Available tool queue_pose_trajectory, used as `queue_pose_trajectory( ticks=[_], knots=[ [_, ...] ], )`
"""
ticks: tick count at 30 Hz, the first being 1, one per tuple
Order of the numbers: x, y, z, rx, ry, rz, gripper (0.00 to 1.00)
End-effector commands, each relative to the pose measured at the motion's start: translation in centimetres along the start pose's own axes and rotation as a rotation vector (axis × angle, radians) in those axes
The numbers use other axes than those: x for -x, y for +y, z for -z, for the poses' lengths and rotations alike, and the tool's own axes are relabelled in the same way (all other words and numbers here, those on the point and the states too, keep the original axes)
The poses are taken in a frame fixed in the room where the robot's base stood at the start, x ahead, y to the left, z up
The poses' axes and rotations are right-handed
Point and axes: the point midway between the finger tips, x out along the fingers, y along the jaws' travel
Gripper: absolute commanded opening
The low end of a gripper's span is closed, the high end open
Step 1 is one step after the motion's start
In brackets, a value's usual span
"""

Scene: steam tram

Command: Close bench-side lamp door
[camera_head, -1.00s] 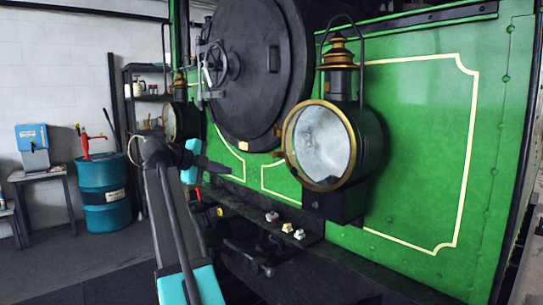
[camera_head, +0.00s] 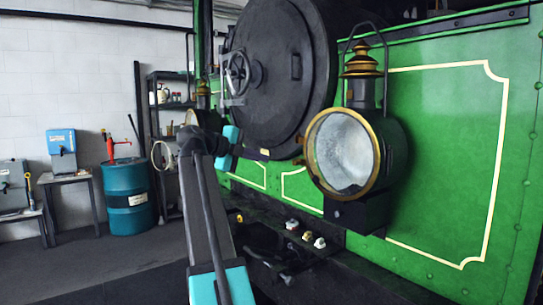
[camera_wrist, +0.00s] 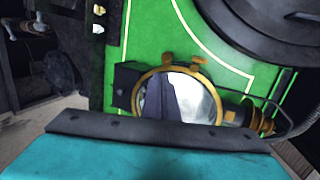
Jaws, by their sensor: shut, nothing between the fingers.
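The near lamp (camera_head: 388,150), black with a brass-rimmed round glass door (camera_head: 342,152), stands right of the smokebox door. Whether its door is fully shut is unclear. The wrist view shows this lamp's round glass (camera_wrist: 185,100) tipped on its side, just beyond my gripper (camera_wrist: 150,124). A second, far lamp (camera_head: 203,99) shows left of the smokebox, mostly hidden behind my arm; its door cannot be judged. It is on the side of the visible workbench.
The smokebox door (camera_head: 275,70) with a handwheel (camera_head: 237,72) stands between the lamps. A blue drum (camera_head: 128,195), a small bench (camera_head: 68,180) with a blue box (camera_head: 61,141) and a shelf (camera_head: 168,105) stand at left. The floor (camera_head: 100,260) is clear there.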

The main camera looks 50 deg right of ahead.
Motion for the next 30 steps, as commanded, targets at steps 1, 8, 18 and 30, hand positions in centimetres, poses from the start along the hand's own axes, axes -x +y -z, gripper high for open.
queue_pose_trajectory(
  ticks=[1, 8, 18, 30],
  knots=[
    [-0.6, -0.1, 0.1, 0.000, 0.002, 0.000, 0.00],
    [-3.6, -0.2, 0.1, 0.000, 0.002, 0.000, 0.00],
    [-8.5, -0.1, 0.0, 0.001, 0.001, -0.001, 0.00],
    [-12.3, -1.2, 0.0, 0.000, -0.001, 0.000, 0.00]
  ],
)
